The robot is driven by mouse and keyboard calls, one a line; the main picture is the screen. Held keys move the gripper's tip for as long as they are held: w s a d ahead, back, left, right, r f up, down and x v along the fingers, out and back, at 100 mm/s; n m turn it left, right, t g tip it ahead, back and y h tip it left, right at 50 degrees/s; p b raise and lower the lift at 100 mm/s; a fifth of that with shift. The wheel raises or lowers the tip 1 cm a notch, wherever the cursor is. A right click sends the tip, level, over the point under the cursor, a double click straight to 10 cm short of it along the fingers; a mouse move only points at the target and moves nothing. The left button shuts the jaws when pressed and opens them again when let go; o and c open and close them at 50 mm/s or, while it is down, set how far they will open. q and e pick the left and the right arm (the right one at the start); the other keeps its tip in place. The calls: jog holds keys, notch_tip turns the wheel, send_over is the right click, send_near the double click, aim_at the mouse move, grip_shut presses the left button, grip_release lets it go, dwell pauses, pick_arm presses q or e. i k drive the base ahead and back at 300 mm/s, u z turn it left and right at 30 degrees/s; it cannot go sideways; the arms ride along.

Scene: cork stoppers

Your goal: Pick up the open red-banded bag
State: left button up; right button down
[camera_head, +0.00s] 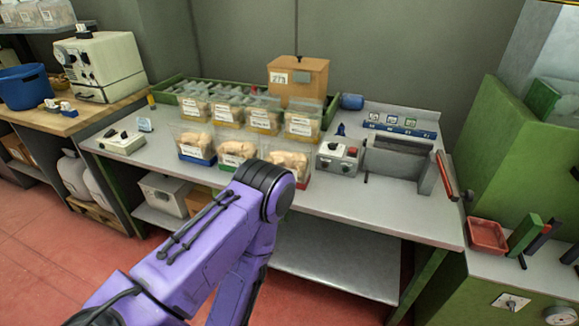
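The red-banded bag (289,161) stands at the right end of the front row on the grey workbench (350,198). It is clear, holds tan corks, and a bit of its red band shows at the lower right. My purple arm covers part of its lower left. I cannot make out clearly whether its top is open. To its left stand a green-banded bag (236,150) and a blue-banded bag (195,145). A purple arm of mine comes up from the lower left and bends down in front of the bench. Neither gripper shows.
Several labelled bags (263,119) stand behind, before a green tray (168,86) and cardboard box (312,76). A sealer-like machine (400,160) and control box (338,157) stand right of the red-banded bag. A red tray (487,235) sits far right. The bench front at right is clear.

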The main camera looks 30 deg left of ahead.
aim_at(292, 151)
jog(key=u, duration=2.25)
jog(key=i, duration=1.3)
jog(key=z, duration=0.95)
